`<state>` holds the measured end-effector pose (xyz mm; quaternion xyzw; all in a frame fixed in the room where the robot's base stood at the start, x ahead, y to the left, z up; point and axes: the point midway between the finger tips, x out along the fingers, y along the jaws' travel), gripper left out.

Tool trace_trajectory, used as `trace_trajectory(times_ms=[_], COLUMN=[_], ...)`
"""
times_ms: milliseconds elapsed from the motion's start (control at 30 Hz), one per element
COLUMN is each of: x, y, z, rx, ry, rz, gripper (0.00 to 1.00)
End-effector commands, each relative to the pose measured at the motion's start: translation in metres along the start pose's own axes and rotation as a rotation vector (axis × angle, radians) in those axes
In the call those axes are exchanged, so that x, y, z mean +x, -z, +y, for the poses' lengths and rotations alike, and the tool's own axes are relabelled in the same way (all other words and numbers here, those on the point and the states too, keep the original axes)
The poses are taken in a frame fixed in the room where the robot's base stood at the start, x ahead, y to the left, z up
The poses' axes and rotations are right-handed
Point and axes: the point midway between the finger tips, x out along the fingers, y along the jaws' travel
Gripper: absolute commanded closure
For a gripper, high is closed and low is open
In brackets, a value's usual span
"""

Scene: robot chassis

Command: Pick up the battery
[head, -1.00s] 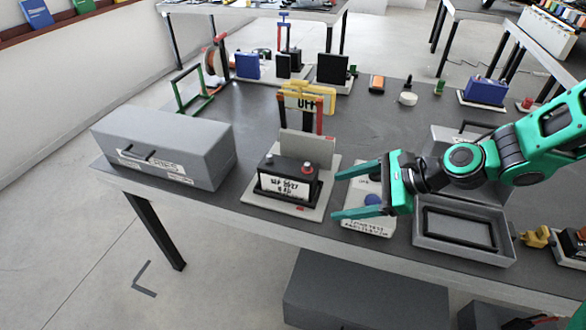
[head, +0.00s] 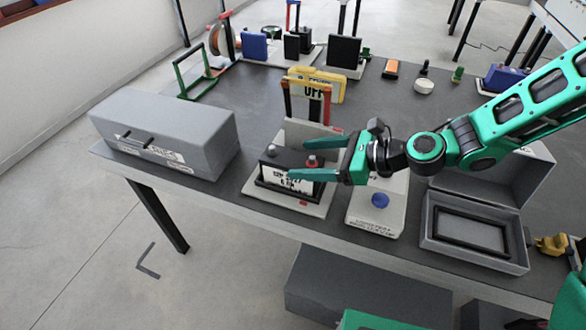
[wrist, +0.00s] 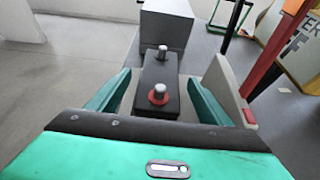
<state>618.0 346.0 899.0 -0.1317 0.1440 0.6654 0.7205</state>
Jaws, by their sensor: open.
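The battery (head: 285,181) is a black block with a white lettered label on its front and two terminals on top, one with a red ring. It sits upright on a light grey base plate (head: 314,209) with a raised back panel. My gripper (head: 304,158) is open, with its two green fingers reaching left over the battery's right part. In the wrist view the battery (wrist: 157,85) lies between the two spread fingers (wrist: 155,95), with a visible gap on the left. Whether either finger touches it cannot be told. The battery's near end is hidden by my gripper's body.
A grey closed case (head: 165,133) stands to the left. A light panel with a blue button (head: 380,201) and an open grey box (head: 474,241) are to the right. A yellow-and-red frame (head: 316,85) stands behind the battery.

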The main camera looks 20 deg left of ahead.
Motion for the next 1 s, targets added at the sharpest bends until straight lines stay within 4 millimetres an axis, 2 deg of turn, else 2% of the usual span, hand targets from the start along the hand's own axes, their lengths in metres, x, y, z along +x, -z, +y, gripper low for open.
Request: trace_trajectory(times_ms=[333, 667, 900, 967, 1000], x=[0.044, 0.049, 0.049, 0.049, 0.049], y=[0.003, 0.004, 0.004, 0.004, 0.004], z=[-0.001, -0.002, -0.002, -0.002, -0.002], rx=[-0.002, -0.001, -0.001, -0.001, -0.001], ry=[-0.002, 0.001, 0.001, 0.001, 0.001], rz=[0.0, 0.0, 0.0, 0.0, 0.0], gripper=[0.27, 0.27, 0.85, 0.99, 1.0])
